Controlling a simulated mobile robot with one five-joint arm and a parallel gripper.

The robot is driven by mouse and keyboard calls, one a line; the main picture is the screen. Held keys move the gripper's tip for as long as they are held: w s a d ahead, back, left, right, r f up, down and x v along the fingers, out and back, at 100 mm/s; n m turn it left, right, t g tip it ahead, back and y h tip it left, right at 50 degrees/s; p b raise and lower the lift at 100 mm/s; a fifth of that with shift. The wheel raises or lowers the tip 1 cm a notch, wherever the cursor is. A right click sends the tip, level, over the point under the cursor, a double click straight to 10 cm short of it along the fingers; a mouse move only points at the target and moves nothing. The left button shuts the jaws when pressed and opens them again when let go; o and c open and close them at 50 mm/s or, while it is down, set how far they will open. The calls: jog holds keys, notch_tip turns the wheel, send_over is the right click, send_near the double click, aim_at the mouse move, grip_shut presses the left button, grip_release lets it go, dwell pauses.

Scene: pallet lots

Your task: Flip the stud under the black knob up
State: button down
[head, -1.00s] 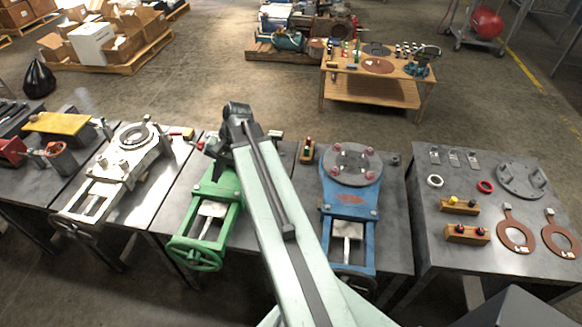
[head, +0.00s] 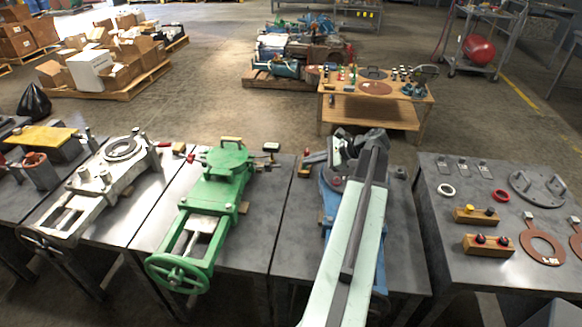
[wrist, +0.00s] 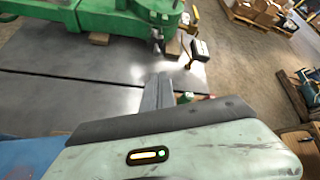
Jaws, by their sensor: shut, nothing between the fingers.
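My gripper (wrist: 160,80) is shut and empty, pointing out over the grey bench top in the wrist view. In the head view my arm's end is over the far part of the blue valve (head: 326,190) and hides most of it. A small block (head: 304,165) with a red knob stands just left of my arm's end. In the wrist view a small green and reddish thing (wrist: 185,97) shows partly behind my fingers. On the right bench, a wooden block (head: 487,245) carries two dark knobs and another (head: 476,216) carries yellowish knobs. I cannot tell which stud lies under a black knob.
The right bench (head: 450,270) also holds rings, small plates and a flange. Bare bench shows between the green and blue valves.

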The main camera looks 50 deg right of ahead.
aim_at(267, 167)
jog(key=b+x, duration=0.5)
jog(key=x, duration=0.5)
